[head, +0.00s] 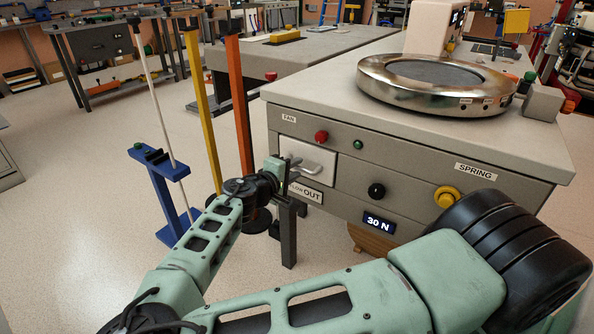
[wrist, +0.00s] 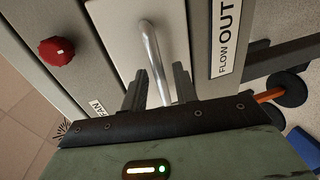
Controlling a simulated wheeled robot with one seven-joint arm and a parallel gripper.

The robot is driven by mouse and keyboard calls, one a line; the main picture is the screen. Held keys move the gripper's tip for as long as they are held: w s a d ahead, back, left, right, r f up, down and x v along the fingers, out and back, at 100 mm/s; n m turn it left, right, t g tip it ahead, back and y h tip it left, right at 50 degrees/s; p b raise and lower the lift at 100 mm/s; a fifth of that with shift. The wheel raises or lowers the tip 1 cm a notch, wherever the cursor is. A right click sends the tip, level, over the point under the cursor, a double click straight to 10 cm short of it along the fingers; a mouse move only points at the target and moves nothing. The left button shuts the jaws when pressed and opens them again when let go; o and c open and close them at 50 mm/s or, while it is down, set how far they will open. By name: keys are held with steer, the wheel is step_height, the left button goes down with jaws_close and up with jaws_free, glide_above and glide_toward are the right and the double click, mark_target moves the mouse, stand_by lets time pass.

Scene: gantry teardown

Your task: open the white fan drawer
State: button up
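The white fan drawer (head: 318,161) is at the left of the grey cabinet's front, under a FAN label (head: 288,119). Its front looks about flush with the panel. It fills the top middle of the wrist view (wrist: 122,35). A metal bar handle (wrist: 152,50) stands out from it. My gripper (head: 287,168) is at the drawer's left part. In the wrist view my gripper (wrist: 159,85) has its two dark fingers apart, one on each side of the handle, with gaps visible. I cannot tell whether either finger touches it.
A yellow post (head: 201,105), an orange post (head: 240,105) and a blue stand (head: 160,190) rise left of the cabinet. Open floor lies farther left.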

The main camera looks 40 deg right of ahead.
steer(key=shift+x, duration=0.8)
jaws_close()
steer(key=f+p+v, duration=0.1)
steer(key=f+v, duration=0.1)
steer(key=v, duration=1)
steer(key=shift+s+a+f, duration=0.15)
steer(key=shift+a+f, duration=0.05)
steer(key=shift+a, duration=0.1)
jaws_free()
steer(key=p+v, duration=0.2)
steer(key=v, duration=1.5)
steer(key=shift+a+p, duration=0.25)
steer(key=shift+p, duration=0.15)
